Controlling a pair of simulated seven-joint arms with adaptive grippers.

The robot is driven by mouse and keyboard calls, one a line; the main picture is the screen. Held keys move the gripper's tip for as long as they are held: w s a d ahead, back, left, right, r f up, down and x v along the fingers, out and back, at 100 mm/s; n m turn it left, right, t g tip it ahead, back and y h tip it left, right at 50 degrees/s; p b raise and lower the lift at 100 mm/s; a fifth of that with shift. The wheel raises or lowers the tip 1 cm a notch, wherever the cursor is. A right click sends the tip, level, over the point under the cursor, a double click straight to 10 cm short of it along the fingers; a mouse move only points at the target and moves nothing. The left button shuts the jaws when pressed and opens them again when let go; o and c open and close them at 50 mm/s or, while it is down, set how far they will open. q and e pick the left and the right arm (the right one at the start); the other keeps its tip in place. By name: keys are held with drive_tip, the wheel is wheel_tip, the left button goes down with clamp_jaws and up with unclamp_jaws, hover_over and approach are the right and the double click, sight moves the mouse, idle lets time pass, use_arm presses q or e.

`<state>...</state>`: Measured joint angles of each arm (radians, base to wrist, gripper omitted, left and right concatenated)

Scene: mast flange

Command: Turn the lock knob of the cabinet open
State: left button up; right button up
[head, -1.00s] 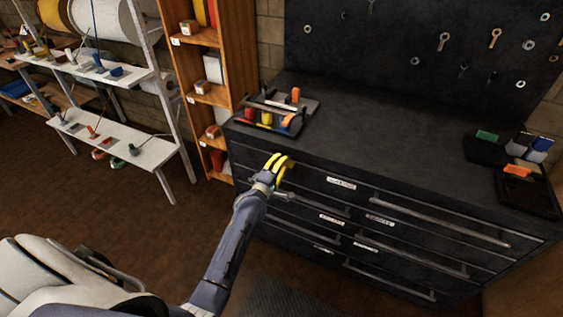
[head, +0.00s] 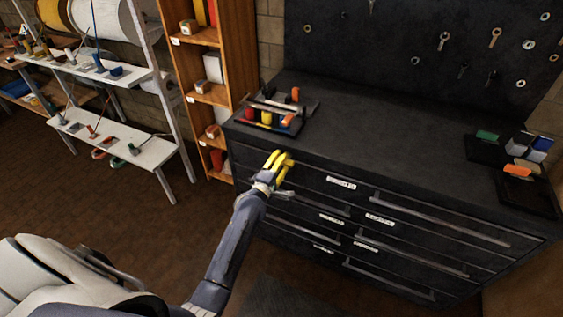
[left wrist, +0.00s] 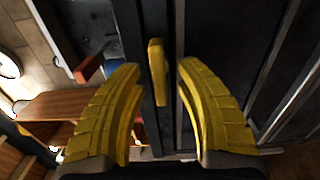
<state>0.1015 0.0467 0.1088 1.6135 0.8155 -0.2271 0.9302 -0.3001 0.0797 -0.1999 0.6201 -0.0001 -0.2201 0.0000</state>
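The dark cabinet (head: 385,130) stands at the right in the head view. My left gripper (head: 279,161) is at the upper left of its drawer front. In the left wrist view, the yellow lock knob (left wrist: 157,74) is a narrow bar, roughly upright and slightly tilted in the picture. The two yellow fingers of my left gripper (left wrist: 160,66) are open, one on each side of the knob, with a visible gap on both sides. In the head view I cannot make out the knob apart from the yellow fingers. My right gripper is out of view.
Drawer handles (head: 440,218) stick out along the cabinet front. A tool tray (head: 312,104) lies on top at the left, and dark trays (head: 540,198) lie at the right. A wooden shelf (head: 243,60) stands just left. The middle of the top is clear.

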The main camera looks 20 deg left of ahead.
use_arm(q)
drive_tip(key=s, duration=1.2)
drive_tip(key=shift+a, duration=0.15)
idle(0.4)
drive_tip(key=s+d+f+m+g, duration=0.1)
drive_tip(key=f+m+g, duration=0.15)
drive_tip(key=f, duration=0.55)
drive_tip(key=s+f+m+g, duration=0.1)
drive_tip(key=s+f+m, duration=0.1)
drive_tip(key=f+m, duration=0.35)
drive_tip(key=s+d+f+m+g, duration=0.1)
drive_tip(key=f, duration=0.8)
drive_tip(key=s+d+f+m+g, duration=0.1)
drive_tip(key=s+f+m+g, duration=0.15)
drive_tip(key=s+f, duration=0.5)
drive_tip(key=s+d+f+m+g, duration=0.1)
drive_tip(key=s+f+m+g, duration=0.3)
drive_tip(key=f, duration=0.6)
drive_tip(key=s+f+m+g, duration=0.2)
drive_tip(key=s+f, duration=0.4)
drive_tip(key=s, duration=0.6)
drive_tip(key=s+f+m+g, duration=0.1)
drive_tip(key=s+f, duration=0.4)
drive_tip(key=s, duration=0.7)
drive_tip(key=s+f+m+g, duration=0.2)
drive_tip(key=s+f, duration=0.4)
drive_tip(key=s, duration=0.7)
drive_tip(key=shift+f+m+g, duration=0.3)
drive_tip(key=shift+f+m, duration=0.05)
drive_tip(key=shift+m, duration=0.3)
